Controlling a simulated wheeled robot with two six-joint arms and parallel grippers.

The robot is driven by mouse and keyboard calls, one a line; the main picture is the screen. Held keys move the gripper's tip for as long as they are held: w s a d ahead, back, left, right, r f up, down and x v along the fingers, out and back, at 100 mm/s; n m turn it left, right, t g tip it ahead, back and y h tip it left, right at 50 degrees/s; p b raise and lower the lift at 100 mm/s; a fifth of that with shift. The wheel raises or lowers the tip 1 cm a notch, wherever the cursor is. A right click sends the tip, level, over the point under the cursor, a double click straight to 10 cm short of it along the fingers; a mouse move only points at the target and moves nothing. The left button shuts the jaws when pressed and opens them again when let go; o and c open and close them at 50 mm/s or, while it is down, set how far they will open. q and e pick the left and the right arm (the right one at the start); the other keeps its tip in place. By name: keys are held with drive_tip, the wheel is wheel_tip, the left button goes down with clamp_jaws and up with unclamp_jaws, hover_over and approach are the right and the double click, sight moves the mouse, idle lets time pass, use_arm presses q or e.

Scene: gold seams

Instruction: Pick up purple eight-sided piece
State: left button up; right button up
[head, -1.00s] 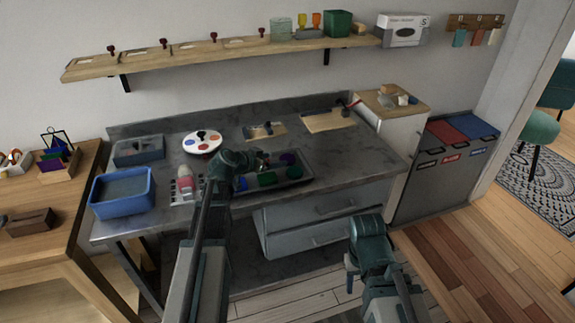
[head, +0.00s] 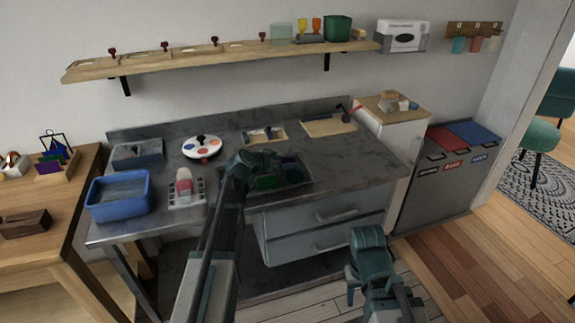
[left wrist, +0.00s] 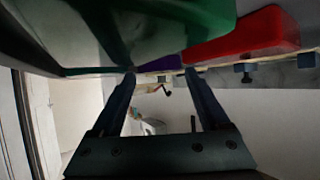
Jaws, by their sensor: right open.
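A dark purple piece (head: 288,160) lies in the tray (head: 308,181) on the grey workbench, partly hidden by my left gripper (head: 268,162); its outline is too small to count sides. In the left wrist view a purple strip (left wrist: 160,63) shows just beyond and between the two fingertips of my left gripper (left wrist: 160,78). The fingers are apart, with no clear contact on the purple piece. A large green piece (left wrist: 150,25) fills the top of that view, and a red piece (left wrist: 245,35) is to the right. My right gripper (head: 353,290) is open and empty, low in front of the drawers.
Green pieces (head: 267,182) share the tray. A pink object (head: 184,187) on a pale rack and a blue bin (head: 121,196) stand to the left. A round palette (head: 201,147) is behind. The bench's right part (head: 355,160) is clear.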

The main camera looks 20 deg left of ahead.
use_arm(q)
drive_tip(key=shift+w+d+f, duration=0.1)
drive_tip(key=shift+d+f, duration=0.1)
drive_tip(key=shift+d, duration=0.1)
drive_tip(key=c, duration=1.1)
drive_tip(key=shift+o, duration=0.2)
drive_tip(key=shift+r, duration=0.1)
drive_tip(key=shift+w+r+p, duration=0.4)
drive_tip(key=shift+r+p, duration=0.2)
drive_tip(key=shift+p, duration=0.4)
wheel_tip(320, 180, up, 2)
drive_tip(key=shift+s+a+r+p, duration=0.1)
drive_tip(key=shift+r+p, duration=0.15)
drive_tip(key=shift+p, duration=1)
drive_tip(key=s, duration=0.2)
drive_tip(key=shift+s+f+b, duration=0.3)
drive_tip(key=s, duration=0.8)
drive_tip(key=s+a+r+p, duration=0.1)
drive_tip(key=s, duration=0.3)
drive_tip(key=shift+r, duration=0.1)
drive_tip(key=shift+s, duration=0.75)
drive_tip(key=shift+r, duration=0.1)
